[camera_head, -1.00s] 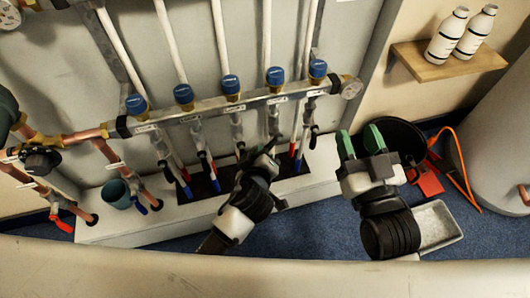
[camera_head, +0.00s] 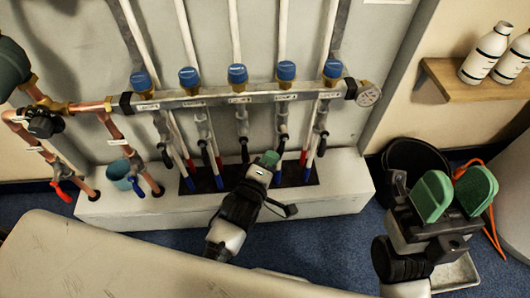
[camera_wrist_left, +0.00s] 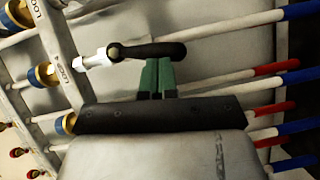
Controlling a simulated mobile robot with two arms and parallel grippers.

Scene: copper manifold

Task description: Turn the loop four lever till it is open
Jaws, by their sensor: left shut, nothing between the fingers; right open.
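The copper-and-steel manifold bar (camera_head: 215,99) runs across the wall with several blue-capped valves. The loop four lever (camera_wrist_left: 150,51) is a black handle beside the LOOP 4 label (camera_wrist_left: 78,72) in the left wrist view; it lies roughly along its pipe. In the head view the lever (camera_head: 281,146) hangs down, fourth from the left. My left gripper (camera_head: 269,158) is shut and empty, with its green fingertips (camera_wrist_left: 157,64) right beside the lever's handle; whether they touch it I cannot tell. My right gripper (camera_head: 455,190) is open and empty, away from the manifold.
Neighbouring levers, such as the loop five one (camera_head: 322,145), hang close by. A white ledge (camera_head: 325,196) lies below. A black bucket (camera_head: 412,158) stands right of it, near the right gripper. A shelf with white bottles (camera_head: 487,52) is at the right.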

